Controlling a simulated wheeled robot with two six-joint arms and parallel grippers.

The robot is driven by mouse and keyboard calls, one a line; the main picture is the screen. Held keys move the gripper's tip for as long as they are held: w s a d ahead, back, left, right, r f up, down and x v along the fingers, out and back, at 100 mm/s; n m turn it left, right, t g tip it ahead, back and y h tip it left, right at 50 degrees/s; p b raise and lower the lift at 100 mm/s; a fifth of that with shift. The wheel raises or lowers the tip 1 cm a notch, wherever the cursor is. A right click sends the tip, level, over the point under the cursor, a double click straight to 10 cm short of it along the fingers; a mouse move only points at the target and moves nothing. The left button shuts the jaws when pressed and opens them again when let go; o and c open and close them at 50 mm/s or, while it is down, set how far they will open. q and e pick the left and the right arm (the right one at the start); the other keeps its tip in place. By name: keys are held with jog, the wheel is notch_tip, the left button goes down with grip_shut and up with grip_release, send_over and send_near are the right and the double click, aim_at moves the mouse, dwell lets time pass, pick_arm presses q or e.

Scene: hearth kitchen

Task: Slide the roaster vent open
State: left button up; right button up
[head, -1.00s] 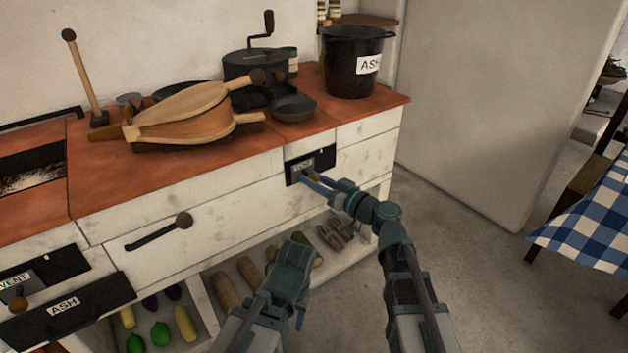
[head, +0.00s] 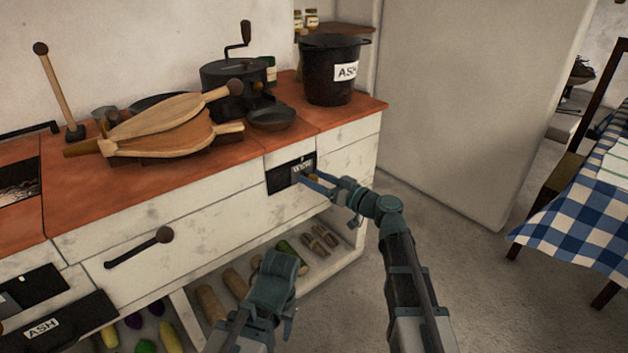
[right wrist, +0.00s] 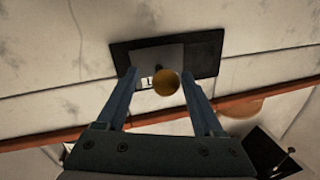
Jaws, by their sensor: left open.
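The roaster vent (head: 291,173) is a dark plate on the white counter front, below the crank drum. Its grey slide (head: 302,168), marked VENT, sits toward the plate's right side, with bare black to its left. A round brass knob (right wrist: 166,83) stands out from the slide. My right gripper (head: 308,181) is at the vent. In the right wrist view its fingers are apart on either side of the knob, the right finger very close to it; contact cannot be told. My left gripper (head: 290,318) is open, low in front of the lower shelf, away from the vent.
A crank drum (head: 236,88), a pan (head: 271,118), bellows (head: 170,130) and an ash bucket (head: 333,75) stand on the orange counter. A long handle (head: 140,248) sticks out left of the vent. An ash drawer (head: 60,325) is at lower left.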

jog(key=v, duration=1.4)
jog(key=shift+a, duration=0.1)
jog(key=s+a+f+g+h+p, duration=0.25)
jog(key=s+a+f+g, duration=0.2)
jog(key=a, duration=0.25)
jog(key=s+a+f+g+h+p, duration=0.1)
jog(key=s+a+f+g+p, duration=0.3)
jog(key=s+a+g, duration=0.15)
jog(key=s+d+f+m+g+h+p, duration=0.1)
jog(key=s+d+m+g+h+p, duration=0.15)
jog(key=s+h+p, duration=0.6)
notch_tip(320, 180, up, 37)
jog(key=s+h+p, duration=0.2)
jog(key=p, duration=3.2)
jog(key=shift+d+m+p, duration=0.3)
jog(key=shift+d+m, duration=0.1)
jog(key=shift+m, duration=0.05)
